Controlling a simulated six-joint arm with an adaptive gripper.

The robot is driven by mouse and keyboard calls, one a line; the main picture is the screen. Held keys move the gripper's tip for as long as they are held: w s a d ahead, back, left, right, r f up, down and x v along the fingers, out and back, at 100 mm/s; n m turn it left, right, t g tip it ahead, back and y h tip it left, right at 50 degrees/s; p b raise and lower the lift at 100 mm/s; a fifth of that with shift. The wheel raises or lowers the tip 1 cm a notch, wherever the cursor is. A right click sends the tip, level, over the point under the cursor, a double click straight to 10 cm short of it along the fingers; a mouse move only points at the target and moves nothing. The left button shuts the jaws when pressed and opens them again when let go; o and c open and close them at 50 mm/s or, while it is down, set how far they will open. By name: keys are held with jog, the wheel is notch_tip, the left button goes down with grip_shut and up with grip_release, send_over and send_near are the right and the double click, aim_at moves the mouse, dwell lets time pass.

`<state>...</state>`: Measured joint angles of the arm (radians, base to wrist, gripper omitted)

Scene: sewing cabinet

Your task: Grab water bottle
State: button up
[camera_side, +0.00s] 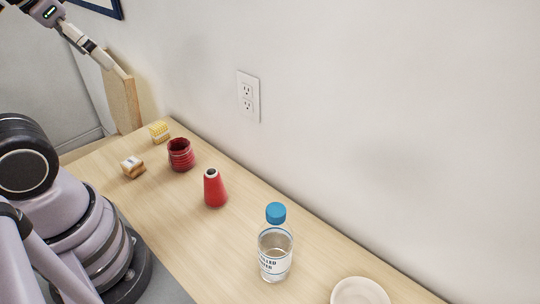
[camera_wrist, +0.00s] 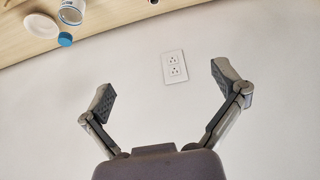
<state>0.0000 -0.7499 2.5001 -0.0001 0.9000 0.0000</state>
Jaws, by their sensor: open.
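The water bottle (camera_side: 275,246) is clear with a blue cap and a printed label. It stands upright on the wooden cabinet top, towards the right in the side view. The bottle (camera_wrist: 73,14) also shows at the upper left of the wrist view, cut off by the top edge, with its blue cap pointing down the picture. My gripper (camera_wrist: 165,86) is open, with its two fingers spread wide and nothing between them. In the side view my gripper (camera_side: 90,46) is high at the upper left, far from the bottle.
A white bowl (camera_side: 359,291) is right of the bottle. A red vase (camera_side: 214,188), a red cup (camera_side: 181,155) and two small blocks (camera_side: 133,167) (camera_side: 159,132) stand to the left. A wooden board (camera_side: 122,98) is upright near my gripper. A wall with an outlet (camera_side: 248,96) lies behind.

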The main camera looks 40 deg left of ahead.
aim_at(275, 248)
jog(key=shift+f, duration=0.1)
